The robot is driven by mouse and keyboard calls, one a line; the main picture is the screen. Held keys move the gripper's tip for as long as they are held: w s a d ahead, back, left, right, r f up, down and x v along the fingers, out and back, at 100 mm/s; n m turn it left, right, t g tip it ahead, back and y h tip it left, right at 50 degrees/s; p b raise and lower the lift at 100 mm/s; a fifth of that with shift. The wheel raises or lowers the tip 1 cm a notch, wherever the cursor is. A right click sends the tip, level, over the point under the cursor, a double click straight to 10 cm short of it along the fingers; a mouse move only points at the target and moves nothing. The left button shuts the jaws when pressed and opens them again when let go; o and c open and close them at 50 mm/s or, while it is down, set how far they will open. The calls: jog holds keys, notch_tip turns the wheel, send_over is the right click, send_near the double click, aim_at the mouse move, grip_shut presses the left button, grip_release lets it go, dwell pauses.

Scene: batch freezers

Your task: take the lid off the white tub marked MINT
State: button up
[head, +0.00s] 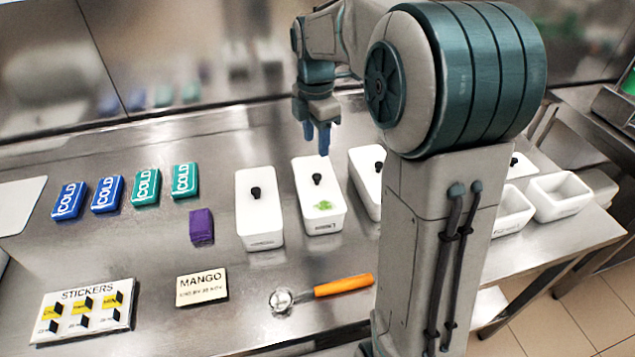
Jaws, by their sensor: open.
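Three white tubs with black-knobbed lids stand in a row on the steel counter: a left tub (260,221), a middle tub (322,209) and a right tub (362,170) partly hidden by my arm. The middle one has a green leafy patch on top near its front and a small dark marking on its front face. I cannot read MINT on any tub. The middle tub's lid is on, with its black knob (317,179) upright. My gripper (317,139) points down, open and empty, above the back end of the middle tub, apart from the knob.
Open white tubs (561,195) stand at the right. Blue and green COLD packs (107,193) and a purple block (201,226) lie left. In front are a STICKERS board (84,312), a MANGO card (202,287) and an orange-handled scoop (342,286). My arm hides counter right of centre.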

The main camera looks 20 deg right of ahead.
aim_at(318, 175)
notch_tip(318, 175, down, 4)
jog(key=f, duration=0.5)
jog(key=shift+s+d+f, duration=0.1)
jog(key=shift+s+f, duration=0.2)
grip_shut()
